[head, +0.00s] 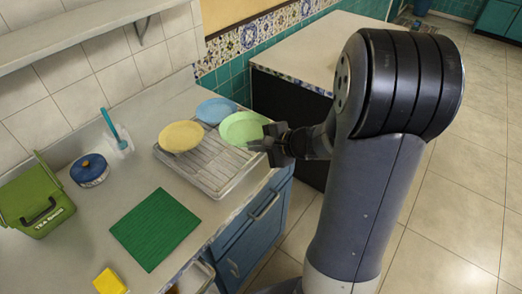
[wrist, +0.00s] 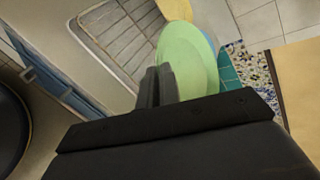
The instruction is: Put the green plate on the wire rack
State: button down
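The green plate (head: 243,129) is over the back right part of the wire rack (head: 207,163) in the head view, slightly tilted. I cannot tell whether it touches the rack. My gripper (head: 272,141) is at the plate's right edge, with its fingers close together on the rim. In the wrist view the two dark fingers (wrist: 157,86) are at the near left edge of the green plate (wrist: 188,62). The rim between them is mostly hidden. The rack's wires (wrist: 122,32) show to the left of the plate.
A yellow plate (head: 181,136) and a blue plate (head: 216,110) are at the rack's left and back. On the counter are a green mat (head: 155,229), a blue pot (head: 90,170), a green caddy (head: 36,199), a blue brush (head: 111,126) and a yellow sponge (head: 109,282).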

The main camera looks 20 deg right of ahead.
jog(key=shift+f, duration=4.3)
jog(key=shift+f+b, duration=0.2)
jog(key=shift+b, duration=0.25)
jog(key=c, duration=1.6)
grip_release()
jog(key=shift+r, duration=0.1)
jog(key=shift+r+p, duration=0.1)
jog(key=shift+p, duration=0.2)
